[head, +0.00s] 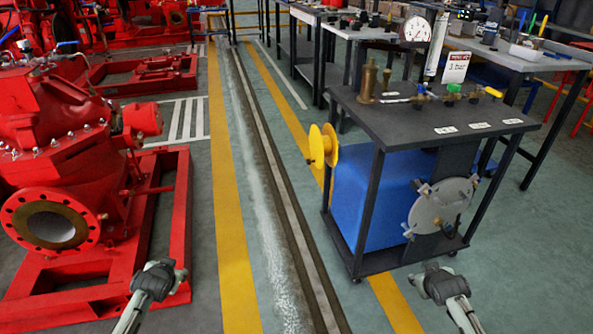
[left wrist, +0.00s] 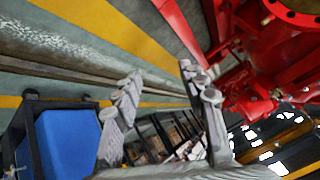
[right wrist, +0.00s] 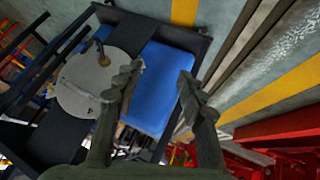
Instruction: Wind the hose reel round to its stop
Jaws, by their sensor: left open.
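My left gripper (head: 162,272) is open and empty, low over the floor, left of the cart and well short of the reel. Its spread fingers show in the left wrist view (left wrist: 160,78). My right gripper (head: 441,275) is in front of the cart, apart from it. In the right wrist view its fingers (right wrist: 159,75) are spread with nothing held. I cannot make out the reel in either wrist view.
A red pump (head: 60,200) stands on the left. Clear floor with yellow lines (head: 228,200) lies between pump and cart.

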